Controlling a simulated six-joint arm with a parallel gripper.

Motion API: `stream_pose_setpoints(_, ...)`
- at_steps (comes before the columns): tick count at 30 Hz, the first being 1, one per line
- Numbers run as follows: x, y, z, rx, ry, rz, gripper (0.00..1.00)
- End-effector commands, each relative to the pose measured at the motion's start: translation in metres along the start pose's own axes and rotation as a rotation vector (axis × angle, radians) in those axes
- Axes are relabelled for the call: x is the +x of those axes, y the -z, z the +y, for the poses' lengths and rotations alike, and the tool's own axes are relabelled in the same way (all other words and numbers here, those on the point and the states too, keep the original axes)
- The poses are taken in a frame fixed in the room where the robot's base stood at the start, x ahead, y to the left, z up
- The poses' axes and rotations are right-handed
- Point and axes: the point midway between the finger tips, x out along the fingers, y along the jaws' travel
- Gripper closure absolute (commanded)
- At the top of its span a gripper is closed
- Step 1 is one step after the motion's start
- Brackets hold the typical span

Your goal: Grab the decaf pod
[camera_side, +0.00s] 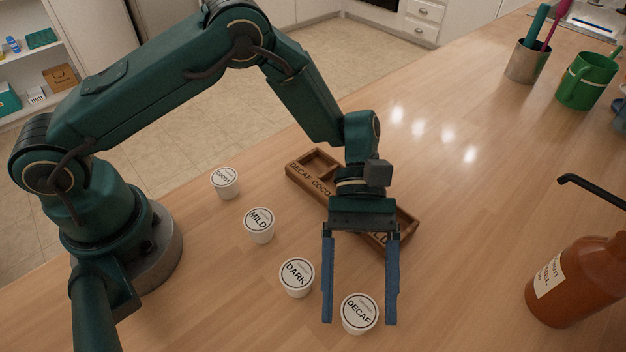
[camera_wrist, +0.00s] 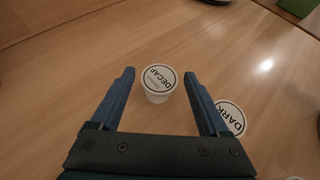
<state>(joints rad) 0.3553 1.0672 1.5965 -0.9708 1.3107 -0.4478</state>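The decaf pod (camera_side: 360,314) is a white cup with a lid marked DECAF, upright on the wooden counter near the front edge of the side view. My gripper (camera_side: 359,322) is open, its two blue fingers wide apart, above and around the pod's position in that view. In the wrist view the decaf pod (camera_wrist: 159,83) lies ahead between the fingertips of my gripper (camera_wrist: 158,72), with clear gaps on both sides. It is not held. Whether the fingertips are level with the pod I cannot tell.
The dark pod (camera_side: 297,277) stands close to the left finger in the side view. The mild pod (camera_side: 259,225) and cocoa pod (camera_side: 225,183) stand farther back. A wooden labelled tray (camera_side: 299,171) lies behind my gripper. A brown bottle (camera_side: 577,283) stands at right.

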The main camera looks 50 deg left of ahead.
Motion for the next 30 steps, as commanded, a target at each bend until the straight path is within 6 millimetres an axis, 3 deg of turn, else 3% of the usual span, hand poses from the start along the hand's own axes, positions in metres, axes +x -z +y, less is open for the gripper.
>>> stream_pose_setpoints(1,0.000,0.000,0.000,0.000,0.000,0.000,0.46)
stream_pose_setpoints(5,0.000,0.000,0.000,0.000,0.000,0.000,0.95)
stream_pose_setpoints(6,0.000,0.000,0.000,0.000,0.000,0.000,0.99)
stream_pose_setpoints(16,-0.002,-0.003,0.000,0.002,-0.001,0.001,1.00)
stream_pose_setpoints(23,-0.014,-0.024,0.001,0.006,-0.002,0.002,1.00)
stream_pose_setpoints(26,-0.026,-0.038,0.000,0.004,-0.006,0.002,1.00)
stream_pose_setpoints(30,-0.063,-0.038,-0.011,0.002,-0.009,0.003,1.00)
